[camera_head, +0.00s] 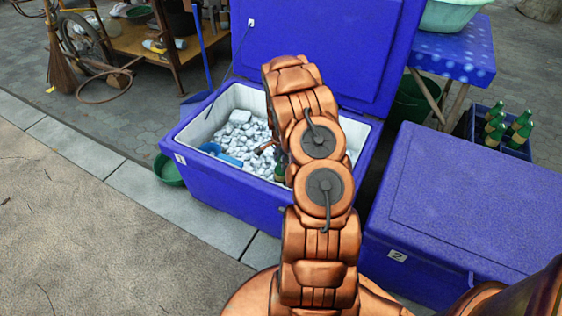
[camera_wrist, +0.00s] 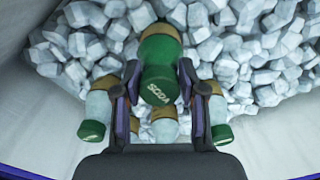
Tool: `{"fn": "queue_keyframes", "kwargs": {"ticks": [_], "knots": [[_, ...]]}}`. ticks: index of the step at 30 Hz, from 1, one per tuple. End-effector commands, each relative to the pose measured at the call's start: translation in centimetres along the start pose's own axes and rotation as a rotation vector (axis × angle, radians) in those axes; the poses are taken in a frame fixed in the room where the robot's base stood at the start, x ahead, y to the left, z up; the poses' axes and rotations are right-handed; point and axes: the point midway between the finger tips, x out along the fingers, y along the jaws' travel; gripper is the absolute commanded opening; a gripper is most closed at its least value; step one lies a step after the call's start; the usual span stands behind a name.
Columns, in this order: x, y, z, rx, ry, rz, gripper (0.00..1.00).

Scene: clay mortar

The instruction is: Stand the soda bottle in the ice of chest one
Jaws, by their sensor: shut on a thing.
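The green soda bottle (camera_wrist: 160,55), with SODA lettering, is held between the fingers of my gripper (camera_wrist: 159,82) in the wrist view. My gripper is shut on it, over the inside of chest one (camera_head: 225,190). White ice (camera_head: 243,138) lies in the chest; it also fills the upper wrist view (camera_wrist: 230,50). In the head view a green part of the bottle (camera_head: 280,172) shows beside my arm, which hides most of my gripper. I cannot tell whether the bottle's base touches the ice.
Pale bottle-like things with green ends (camera_wrist: 92,130) lie around my fingers. A blue scoop (camera_head: 228,159) lies on the ice. The raised lid (camera_head: 320,40) stands behind. Closed chest two (camera_head: 470,200) is on the right, with a bottle crate (camera_head: 515,150) beyond.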

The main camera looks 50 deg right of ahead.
Motion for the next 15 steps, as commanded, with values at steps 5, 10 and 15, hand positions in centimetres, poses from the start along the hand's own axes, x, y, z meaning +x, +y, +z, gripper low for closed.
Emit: {"fn": "queue_keyframes", "kwargs": {"ticks": [5, 10, 15], "knots": [[0.3, -0.02, 0.0, 0.0, 0.0, 0.0, 0.06], [0.26, -0.01, 0.0, 0.0, 0.0, 0.0, 0.57], [0.26, -0.01, 0.0, 0.0, 0.0, 0.0, 0.7]]}}
